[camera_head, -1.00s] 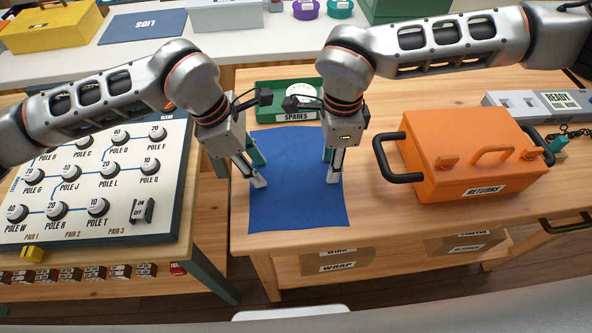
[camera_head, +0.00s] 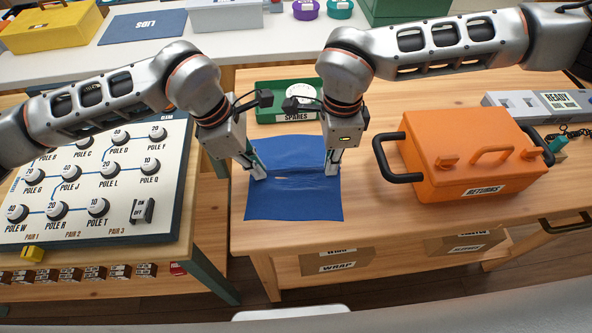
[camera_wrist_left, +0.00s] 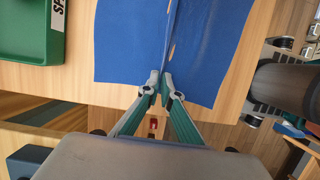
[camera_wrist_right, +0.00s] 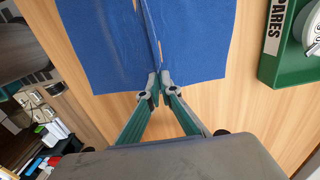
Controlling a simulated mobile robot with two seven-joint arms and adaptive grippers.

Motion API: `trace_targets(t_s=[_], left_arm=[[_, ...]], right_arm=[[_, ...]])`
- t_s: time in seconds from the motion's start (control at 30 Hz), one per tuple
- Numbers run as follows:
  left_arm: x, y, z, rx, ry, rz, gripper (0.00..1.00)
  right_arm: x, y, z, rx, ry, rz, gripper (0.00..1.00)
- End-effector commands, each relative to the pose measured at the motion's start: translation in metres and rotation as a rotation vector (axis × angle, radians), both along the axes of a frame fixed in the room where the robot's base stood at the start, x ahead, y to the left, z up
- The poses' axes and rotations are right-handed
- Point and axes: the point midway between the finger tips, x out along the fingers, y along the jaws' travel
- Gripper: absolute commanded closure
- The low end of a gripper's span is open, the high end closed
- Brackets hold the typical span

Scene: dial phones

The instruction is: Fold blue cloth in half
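The blue cloth (camera_head: 293,205) lies on the wooden table, with a raised ridge running across its middle between my two grippers. Gaps of wood colour show along the ridge. My left gripper (camera_head: 260,174) is at the ridge's left end; in the left wrist view its fingertips (camera_wrist_left: 160,84) are together, pinching the blue cloth (camera_wrist_left: 125,45) at its edge. My right gripper (camera_head: 331,170) is at the ridge's right end; in the right wrist view its fingertips (camera_wrist_right: 159,82) are together, pinching the blue cloth (camera_wrist_right: 200,40) at its edge.
A green tray (camera_head: 264,117) labelled SPARES stands just behind the cloth. An orange toolbox (camera_head: 462,160) with black side handles stands to the right. A dial panel (camera_head: 120,205) lies on the left table. Bare wood is free in front of the cloth and toolbox.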

Motion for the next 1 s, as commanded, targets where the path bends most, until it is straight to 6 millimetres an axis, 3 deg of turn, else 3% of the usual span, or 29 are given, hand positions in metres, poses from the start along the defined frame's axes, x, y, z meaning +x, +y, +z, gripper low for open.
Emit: trace_targets(t_s=[0.67,1.0], left_arm=[[-0.003,0.001,-0.005,0.006,0.01,0.0,1.0],[0.001,0.001,0.02,0.004,-0.016,0.0,1.0]], right_arm=[[-0.001,-0.001,-0.002,-0.001,0.003,0.0,1.0],[0.002,0.0,0.022,-0.001,-0.021,0.0,1.0]])
